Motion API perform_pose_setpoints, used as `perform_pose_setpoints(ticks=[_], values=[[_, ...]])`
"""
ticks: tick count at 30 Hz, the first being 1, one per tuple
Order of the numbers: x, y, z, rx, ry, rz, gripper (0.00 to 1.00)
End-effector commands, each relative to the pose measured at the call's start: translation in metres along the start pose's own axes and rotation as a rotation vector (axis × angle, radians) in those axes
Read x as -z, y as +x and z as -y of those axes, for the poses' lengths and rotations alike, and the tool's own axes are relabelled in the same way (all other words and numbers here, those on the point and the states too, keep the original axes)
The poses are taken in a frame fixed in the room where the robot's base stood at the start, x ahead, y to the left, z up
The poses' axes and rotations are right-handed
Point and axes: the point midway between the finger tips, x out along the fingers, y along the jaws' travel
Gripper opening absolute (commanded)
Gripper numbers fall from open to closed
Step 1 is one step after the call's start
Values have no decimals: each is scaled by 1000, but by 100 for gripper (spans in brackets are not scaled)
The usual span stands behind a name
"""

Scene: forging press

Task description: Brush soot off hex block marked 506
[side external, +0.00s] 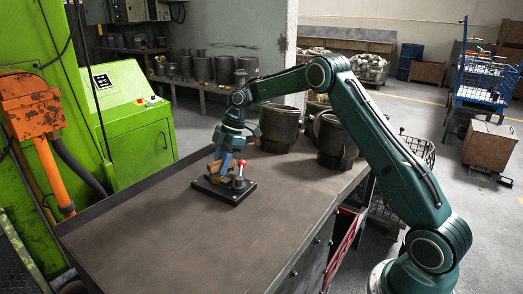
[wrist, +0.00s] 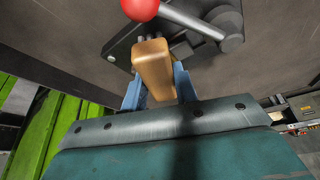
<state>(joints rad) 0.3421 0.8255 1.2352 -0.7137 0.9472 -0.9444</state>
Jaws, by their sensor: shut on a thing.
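My gripper (side external: 223,166) is low over the table, at a black fixture plate (side external: 236,196) with a red-knobbed lever. In the wrist view its blue fingers (wrist: 158,88) are shut on a tan wooden piece, which looks like a brush handle (wrist: 154,68). The handle also shows tilted beside the fingers in the side view (side external: 215,171). No bristles can be made out. The red knob (wrist: 139,8) and grey lever are just beyond the handle. I cannot make out a hex block or the number 506; the handle and fingers cover part of the fixture.
The table top (side external: 185,240) is clear in front of the fixture. A raised edge runs along its left side, near the green press (side external: 133,120).

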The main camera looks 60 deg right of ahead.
Motion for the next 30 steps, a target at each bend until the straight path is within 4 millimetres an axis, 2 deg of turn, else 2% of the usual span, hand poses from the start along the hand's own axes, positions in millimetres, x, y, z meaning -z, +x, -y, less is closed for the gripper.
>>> perform_pose_setpoints(ticks=[4,24,30], values=[[0,5,2,9,7,4,11],[30,17,2,11,4,2,11],[32,18,2,11,4,2,11]])
